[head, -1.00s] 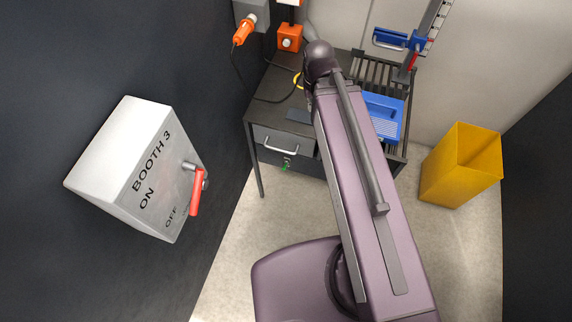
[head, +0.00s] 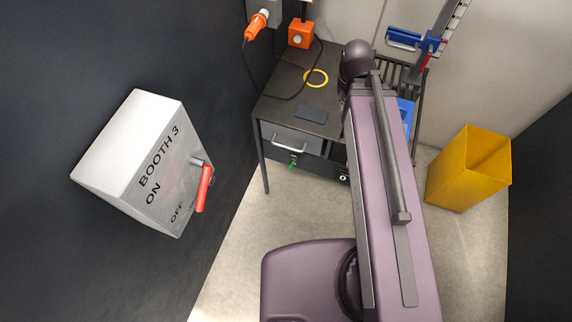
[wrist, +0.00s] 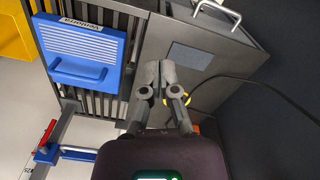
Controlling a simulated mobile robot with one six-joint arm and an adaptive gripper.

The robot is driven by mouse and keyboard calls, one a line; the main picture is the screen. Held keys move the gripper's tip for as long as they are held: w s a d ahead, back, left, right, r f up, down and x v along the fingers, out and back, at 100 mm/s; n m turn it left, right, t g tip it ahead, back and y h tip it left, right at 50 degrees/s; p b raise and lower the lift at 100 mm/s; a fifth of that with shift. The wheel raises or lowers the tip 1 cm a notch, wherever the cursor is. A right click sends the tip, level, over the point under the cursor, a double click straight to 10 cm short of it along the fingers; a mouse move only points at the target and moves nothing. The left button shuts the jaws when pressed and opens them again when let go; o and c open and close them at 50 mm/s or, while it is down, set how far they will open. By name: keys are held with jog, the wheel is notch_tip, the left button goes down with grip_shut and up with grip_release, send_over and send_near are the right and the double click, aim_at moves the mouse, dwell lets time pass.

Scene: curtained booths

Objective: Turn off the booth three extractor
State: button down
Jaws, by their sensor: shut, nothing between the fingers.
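The booth three switch box (head: 130,140) is a pale grey sloped box on the dark wall at the left of the head view. It is marked BOOTH 3, ON and OFF. Its red lever (head: 204,188) points down in the picture from a pivot at the box's right edge; I cannot tell its setting for sure. My gripper (wrist: 160,72) is shut and empty in the wrist view, over the bench and well apart from the box. My arm hides the gripper in the head view. The wrist view does not show the box.
The dark bench (head: 275,105) holds a yellow ring (head: 316,77) and a dark pad (head: 311,114). An orange plug (head: 257,25) and orange box (head: 301,34) are behind. A yellow bin (head: 460,175) stands right. Floor left of my base is clear.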

jog(key=a+f+t+h+b, duration=0.1)
jog(key=a+f+h+b, duration=0.1)
jog(key=a+f+b, duration=0.6)
jog(key=w+a+f+t+h+b, duration=0.1)
jog(key=a+f+t+h+b, duration=0.1)
jog(key=a+f+b, duration=0.6)
jog(key=a+f+t+h+b, duration=0.2)
jog(key=a+f+b, duration=0.6)
jog(key=f+b, duration=1.1)
jog(key=shift+w+f+m+h+b, duration=0.35)
jog(key=shift+h+b, duration=0.25)
jog(key=shift+b, duration=2.15)
jog(key=shift+a, duration=0.1)
jog(key=b, duration=0.8)
send_near(292, 163)
jog(key=w+d+f, duration=0.1)
jog(key=w+f, duration=0.2)
jog(key=w, duration=0.1)
jog(key=shift+s+d+f+b, duration=0.4)
jog(key=shift+d+f+b, duration=0.1)
jog(key=shift+f+b, duration=0.15)
jog(key=shift+s+d+f+b, duration=0.35)
jog(key=shift+d+f+b, duration=0.2)
jog(key=shift+b, duration=0.05)
jog(key=shift+d, duration=0.1)
